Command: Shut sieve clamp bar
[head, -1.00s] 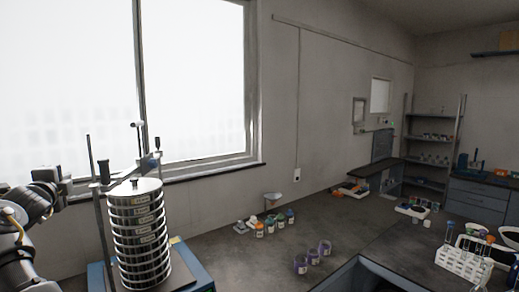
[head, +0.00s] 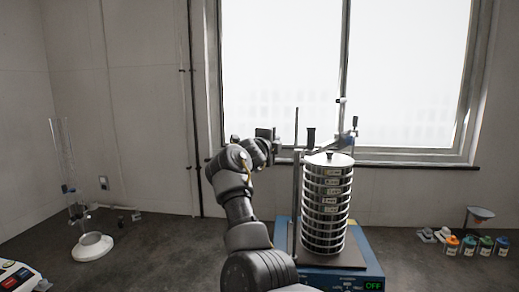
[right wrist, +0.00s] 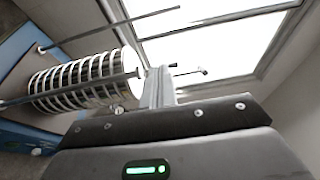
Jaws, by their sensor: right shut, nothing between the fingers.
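The sieve stack (head: 325,205), several silver round sieves with a knobbed lid, stands upright on the blue shaker base (head: 350,278). Thin upright rods flank it. A clamp bar (head: 303,153) with a black upright handle (head: 311,137) shows near the top of the left rod; its exact angle is unclear. My right gripper (head: 276,134) is shut and empty, left of the handle at about the bar's height; contact cannot be told. The right wrist view shows its fingers (right wrist: 158,87) together, with the stack (right wrist: 85,80) beyond.
The window sill (head: 410,160) runs behind the shaker. A stand with a white round base (head: 92,247) is at the left. The bench between that stand and my arm is clear.

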